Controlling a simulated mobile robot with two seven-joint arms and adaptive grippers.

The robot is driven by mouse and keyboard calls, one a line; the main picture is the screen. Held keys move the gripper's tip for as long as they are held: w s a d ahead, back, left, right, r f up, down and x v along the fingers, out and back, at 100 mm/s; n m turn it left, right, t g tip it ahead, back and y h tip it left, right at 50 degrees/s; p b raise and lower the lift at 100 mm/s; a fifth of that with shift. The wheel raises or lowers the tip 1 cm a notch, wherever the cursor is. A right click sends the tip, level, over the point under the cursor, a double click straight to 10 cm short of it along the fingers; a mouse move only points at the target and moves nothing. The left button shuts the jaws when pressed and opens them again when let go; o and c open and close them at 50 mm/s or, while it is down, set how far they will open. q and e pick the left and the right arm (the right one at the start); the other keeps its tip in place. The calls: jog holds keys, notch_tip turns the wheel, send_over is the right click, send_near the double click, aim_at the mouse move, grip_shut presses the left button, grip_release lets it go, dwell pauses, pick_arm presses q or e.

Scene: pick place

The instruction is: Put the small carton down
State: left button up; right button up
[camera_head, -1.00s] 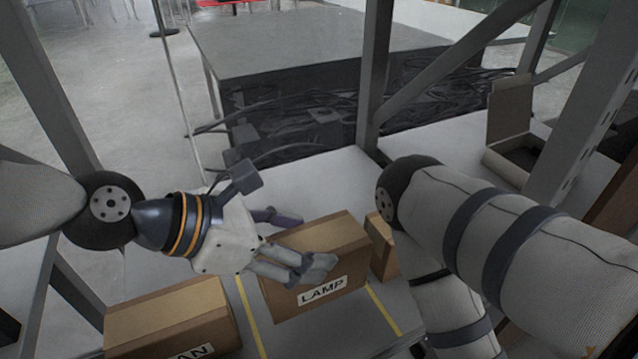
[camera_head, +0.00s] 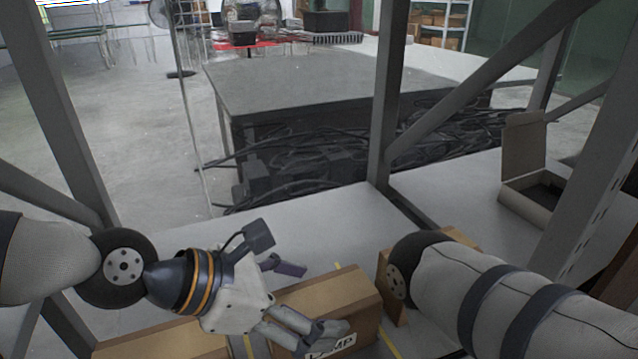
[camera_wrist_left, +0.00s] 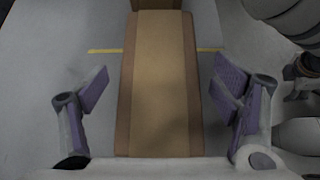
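A brown carton labelled LAMP (camera_head: 345,290) stands on the grey shelf. In the left wrist view the carton (camera_wrist_left: 160,85) lies lengthwise between my left fingers, with a visible gap on each side. My left gripper (camera_head: 302,300) is open around the carton's left part, one finger on the far side and one in front of the label. The front finger covers part of the label. My right arm comes in from the right; its gripper is not visible. Which carton the task calls small is not marked.
Another brown carton (camera_head: 165,345) is at the lower left, cut by the frame edge. A narrow carton (camera_head: 390,290) stands just right of the LAMP carton, partly behind my right arm. An open box (camera_head: 525,190) sits at the right. Grey rack posts (camera_head: 385,100) frame the shelf.

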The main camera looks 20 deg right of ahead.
pick_arm(q)
jog(key=shift+r, duration=0.1)
jog(key=p+v, duration=0.1)
jog(key=v, duration=1)
jog(key=shift+a+r+p, duration=0.25)
jog(key=shift+r+p, duration=0.05)
jog(key=shift+r, duration=0.05)
pick_arm(e)
jog(key=shift+w+d+r, duration=0.1)
jog(key=shift+w+r, duration=0.6)
jog(key=shift+r, duration=0.05)
pick_arm(q)
jog(key=shift+w, duration=0.15)
